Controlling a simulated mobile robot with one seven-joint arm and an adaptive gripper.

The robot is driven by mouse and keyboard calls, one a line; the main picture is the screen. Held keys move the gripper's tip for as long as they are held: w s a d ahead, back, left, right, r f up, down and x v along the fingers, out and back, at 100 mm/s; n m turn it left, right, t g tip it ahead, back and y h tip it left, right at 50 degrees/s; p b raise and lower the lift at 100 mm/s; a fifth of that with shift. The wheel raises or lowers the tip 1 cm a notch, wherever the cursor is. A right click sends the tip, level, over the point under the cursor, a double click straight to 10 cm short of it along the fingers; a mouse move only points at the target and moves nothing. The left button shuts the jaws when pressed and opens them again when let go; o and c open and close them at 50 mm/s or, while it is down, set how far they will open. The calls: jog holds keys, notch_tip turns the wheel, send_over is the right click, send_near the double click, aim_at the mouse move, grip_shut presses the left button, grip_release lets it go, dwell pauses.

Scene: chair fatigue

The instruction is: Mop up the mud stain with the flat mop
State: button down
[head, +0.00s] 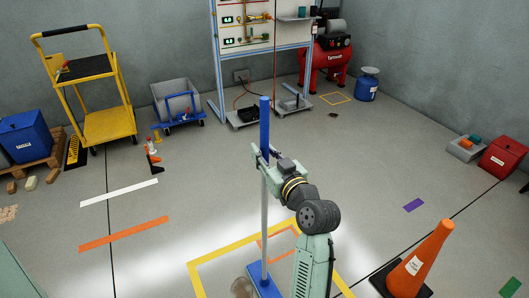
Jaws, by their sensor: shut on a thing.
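The flat mop has a blue upper grip, a grey pole (265,225) and a flat blue head (266,288). It stands upright in the head view, with its head low at the bottom edge of the picture. My gripper (266,157) is shut on the mop's handle, around the lower end of the blue grip. A faint brown mud stain (240,288) shows on the floor just left of the mop head, inside the yellow floor marking. Part of the stain may be hidden by the mop head or cut by the picture's edge.
An orange cone (423,259) stands at the lower right. A yellow cart (105,122), a grey bin (176,96), a test bench (265,48) and a red compressor (325,58) stand farther back. The floor around the yellow marking (222,251) is mostly clear.

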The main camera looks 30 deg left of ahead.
jog(key=shift+f+b, duration=0.6)
jog(key=shift+b, duration=0.1)
dwell(1.1)
jog(key=shift+s, duration=0.15)
